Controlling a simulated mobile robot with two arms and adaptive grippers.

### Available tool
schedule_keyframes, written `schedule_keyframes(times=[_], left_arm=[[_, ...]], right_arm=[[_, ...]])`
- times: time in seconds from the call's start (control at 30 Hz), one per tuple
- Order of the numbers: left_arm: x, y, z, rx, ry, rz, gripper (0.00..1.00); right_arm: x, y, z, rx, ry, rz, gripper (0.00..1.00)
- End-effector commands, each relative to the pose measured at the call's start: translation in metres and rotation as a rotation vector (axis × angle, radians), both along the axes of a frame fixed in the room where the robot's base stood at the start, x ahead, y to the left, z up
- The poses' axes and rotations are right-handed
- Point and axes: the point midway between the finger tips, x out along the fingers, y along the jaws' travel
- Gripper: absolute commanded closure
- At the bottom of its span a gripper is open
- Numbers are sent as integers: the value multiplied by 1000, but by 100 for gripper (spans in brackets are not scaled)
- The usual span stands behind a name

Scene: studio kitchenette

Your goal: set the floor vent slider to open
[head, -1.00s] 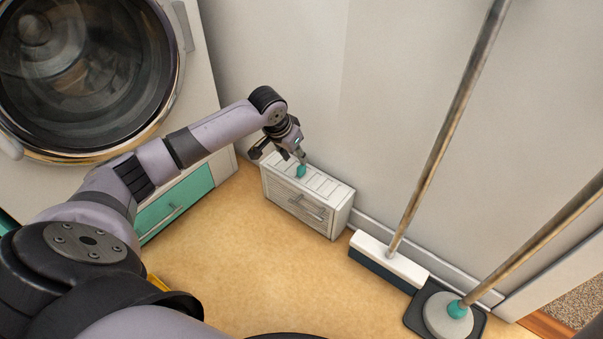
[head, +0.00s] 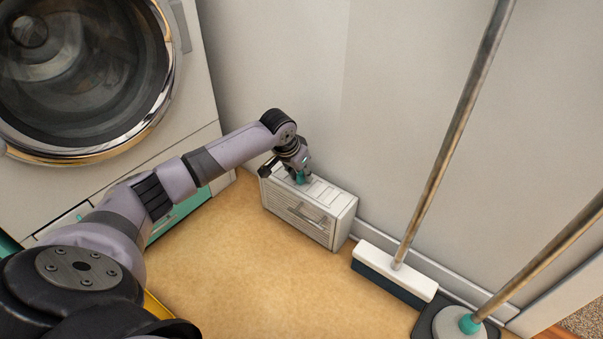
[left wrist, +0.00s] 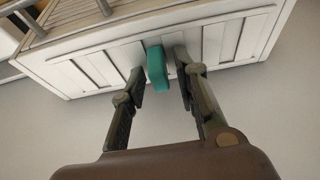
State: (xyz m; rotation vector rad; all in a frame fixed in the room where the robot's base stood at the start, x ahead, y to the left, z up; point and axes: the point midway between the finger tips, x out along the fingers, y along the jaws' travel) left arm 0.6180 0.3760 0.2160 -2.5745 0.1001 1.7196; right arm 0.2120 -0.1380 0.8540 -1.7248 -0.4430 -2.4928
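The floor vent (head: 318,208) is a low white box against the wall, with slots along its top and a handle on its front grille. Its slider is a small teal knob (left wrist: 157,68) on the top face. In the left wrist view the vent (left wrist: 92,66) fills the upper part. My left gripper (left wrist: 162,75) is open, with one finger on each side of the teal knob. In the head view the gripper (head: 301,178) partly covers the knob. My right gripper is not in view.
A washing machine (head: 190,105) with a teal drawer (head: 180,213) stands to the left. A broom (head: 395,270) and a mop (head: 465,322) lean at the right of the vent. The floor (head: 240,270) in front of the vent is clear.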

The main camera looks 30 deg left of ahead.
Motion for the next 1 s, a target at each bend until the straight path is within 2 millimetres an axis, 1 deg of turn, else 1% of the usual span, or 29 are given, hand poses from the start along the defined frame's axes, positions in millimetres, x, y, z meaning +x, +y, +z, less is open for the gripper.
schedule_keyframes(times=[0.03,0.37,1.0], left_arm=[[0,0,0,0,0,0,77],[0,0,0,0,0,0,99],[0,0,0,0,1,1,100]], right_arm=[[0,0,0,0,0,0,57],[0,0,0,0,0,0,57],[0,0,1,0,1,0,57]])
